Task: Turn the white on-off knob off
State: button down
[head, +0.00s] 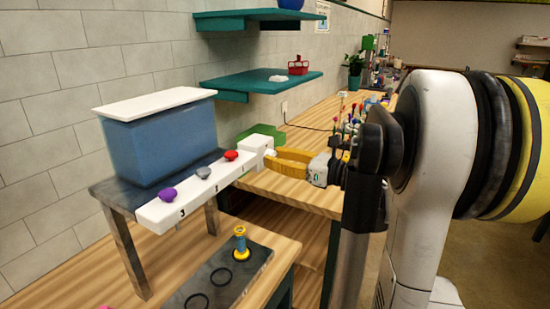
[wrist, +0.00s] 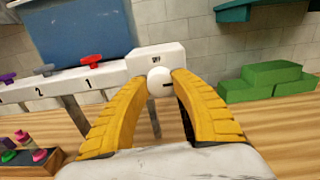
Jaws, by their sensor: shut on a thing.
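The white on-off knob (wrist: 159,79) sits on the front of the white control box, below an "OFF" label, in the wrist view. It has a short dark mark on its right side. In the head view the knob (head: 270,153) shows small at the right end of the box (head: 258,142). My gripper (wrist: 160,80) has its yellow fingers on both sides of the knob, with the tips closed against it. The gripper also shows in the head view (head: 272,157), reaching the box from the right.
A white rail carries a red knob (head: 231,155), a grey knob (head: 203,172) and a purple knob (head: 168,194). A blue tank (head: 165,140) with a white lid stands behind it. Green blocks (wrist: 265,82) lie on the wooden bench to the right. A teal shelf (head: 262,82) hangs above.

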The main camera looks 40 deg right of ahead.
jog(key=n+p, duration=0.1)
jog(key=n, duration=1.6)
jog(key=shift+p, duration=0.4)
jog(key=shift+n, duration=0.4)
jog(key=c, duration=1)
grip_release()
